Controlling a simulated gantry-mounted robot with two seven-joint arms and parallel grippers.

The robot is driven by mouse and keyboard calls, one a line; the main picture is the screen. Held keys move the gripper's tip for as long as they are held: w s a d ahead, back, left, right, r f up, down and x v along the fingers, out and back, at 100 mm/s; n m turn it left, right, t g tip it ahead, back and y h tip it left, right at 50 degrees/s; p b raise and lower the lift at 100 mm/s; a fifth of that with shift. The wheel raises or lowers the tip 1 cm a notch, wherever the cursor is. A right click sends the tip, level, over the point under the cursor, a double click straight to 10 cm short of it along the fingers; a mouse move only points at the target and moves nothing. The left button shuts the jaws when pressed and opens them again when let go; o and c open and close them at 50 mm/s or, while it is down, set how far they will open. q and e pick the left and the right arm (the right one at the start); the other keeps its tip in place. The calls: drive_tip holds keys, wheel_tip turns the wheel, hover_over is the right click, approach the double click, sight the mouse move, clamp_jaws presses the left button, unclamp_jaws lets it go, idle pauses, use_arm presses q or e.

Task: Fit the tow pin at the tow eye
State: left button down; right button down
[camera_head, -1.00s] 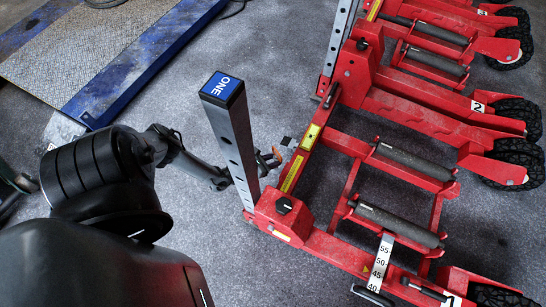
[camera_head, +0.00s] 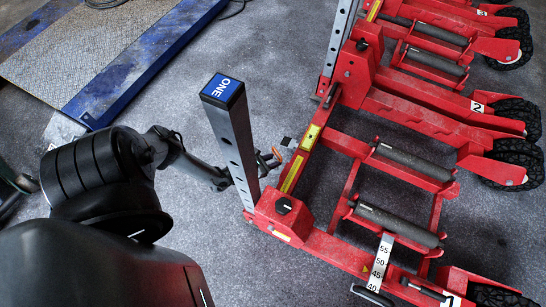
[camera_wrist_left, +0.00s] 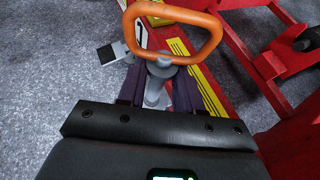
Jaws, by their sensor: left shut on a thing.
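The tow pin has an orange loop handle (camera_wrist_left: 216,34) and a grey shaft (camera_wrist_left: 153,95). In the head view its handle (camera_head: 278,156) shows just right of the upright labelled ONE. My left gripper (camera_wrist_left: 157,92) is shut on the pin's grey shaft, with the loop beyond the fingertips. In the head view my left gripper (camera_head: 258,163) is partly hidden behind the upright. The pin is close to the red frame's yellow-labelled beam. The tow eye cannot be made out clearly, and whether the pin touches it cannot be told. My right gripper is out of view.
The grey upright (camera_head: 233,140) stands between the head camera and my left gripper. Red trolley frames (camera_head: 320,243) with rollers and black wheels fill the right. A small dark square (camera_wrist_left: 108,53) shows beside the pin. A blue-edged ramp (camera_head: 130,75) lies upper left, with bare floor between.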

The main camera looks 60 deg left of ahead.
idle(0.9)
use_arm(q)
drive_tip(key=shift+f+b, duration=0.65)
drive_tip(key=shift+f, duration=0.35)
drive_tip(key=shift+f+b, duration=0.75)
drive_tip(key=shift+f, duration=0.2)
drive_tip(key=shift+f+b, duration=0.9)
drive_tip(key=shift+f, duration=0.1)
drive_tip(key=shift+f+b, duration=0.75)
drive_tip(key=shift+f, duration=0.15)
drive_tip(key=shift+r, duration=0.2)
drive_tip(key=shift+r+p, duration=0.95)
drive_tip(key=shift+p, duration=0.25)
drive_tip(key=shift+r+p, duration=1.55)
drive_tip(key=shift+p, duration=0.1)
drive_tip(key=shift+r+p, duration=0.9)
